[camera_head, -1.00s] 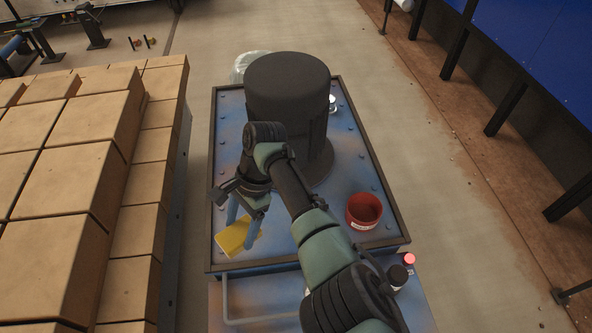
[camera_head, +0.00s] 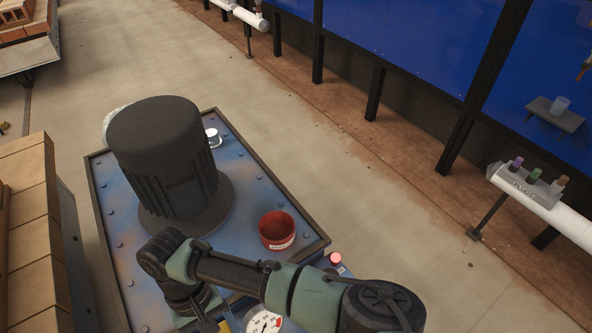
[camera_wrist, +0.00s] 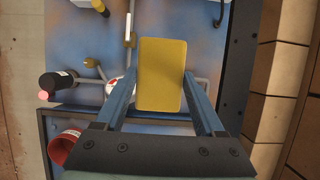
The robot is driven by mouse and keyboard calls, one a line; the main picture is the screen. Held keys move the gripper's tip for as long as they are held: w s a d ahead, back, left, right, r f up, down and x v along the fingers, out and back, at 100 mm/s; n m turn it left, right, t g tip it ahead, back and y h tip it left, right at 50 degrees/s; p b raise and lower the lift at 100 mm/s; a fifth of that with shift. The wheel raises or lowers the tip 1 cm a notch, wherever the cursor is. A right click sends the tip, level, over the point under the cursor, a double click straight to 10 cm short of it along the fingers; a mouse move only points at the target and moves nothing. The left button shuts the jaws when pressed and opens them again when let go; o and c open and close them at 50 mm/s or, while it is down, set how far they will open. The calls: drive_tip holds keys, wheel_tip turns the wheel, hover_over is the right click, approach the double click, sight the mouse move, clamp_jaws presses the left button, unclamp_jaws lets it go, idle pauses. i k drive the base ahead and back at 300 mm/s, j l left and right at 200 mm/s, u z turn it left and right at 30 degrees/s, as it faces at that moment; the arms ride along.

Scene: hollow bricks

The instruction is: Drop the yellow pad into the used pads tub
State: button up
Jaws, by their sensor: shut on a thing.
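The yellow pad (camera_wrist: 162,75) is held between the two blue fingers of my gripper (camera_wrist: 159,80) in the wrist view. In the head view only a yellow sliver of the pad (camera_head: 224,326) shows at the bottom edge, and the fingers are mostly cut off. A round red tub (camera_head: 277,231) with a white label stands near the right corner of the blue deck, its mouth open upward. The label is too small to read. The tub also shows in the wrist view (camera_wrist: 63,148), at the lower left, apart from the pad.
A large black cylinder (camera_head: 163,160) rises from the blue deck (camera_head: 237,160) left of the tub. A red button (camera_head: 336,258) and a white gauge (camera_head: 264,322) lie near my arm. Brick stacks (camera_head: 30,230) stand at left. A labelled rack with colored plugs (camera_head: 534,178) is at right.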

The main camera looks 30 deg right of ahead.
sight(280, 237)
drive_tip(key=z, duration=0.95)
drive_tip(key=i+u, duration=0.1)
drive_tip(key=u, duration=0.35)
drive_tip(key=l+u, duration=0.1)
drive_tip(key=u, duration=0.35)
drive_tip(key=i+l+u, duration=0.1)
drive_tip(key=u, duration=0.35)
drive_tip(key=i+l+u, duration=0.15)
drive_tip(key=l, duration=0.25)
drive_tip(key=i+l+u, duration=0.15)
drive_tip(key=l, duration=0.25)
drive_tip(key=i+l+u, duration=0.2)
drive_tip(key=l, duration=0.25)
drive_tip(key=i+l+u, duration=0.15)
drive_tip(key=l, duration=0.3)
drive_tip(key=k, duration=0.05)
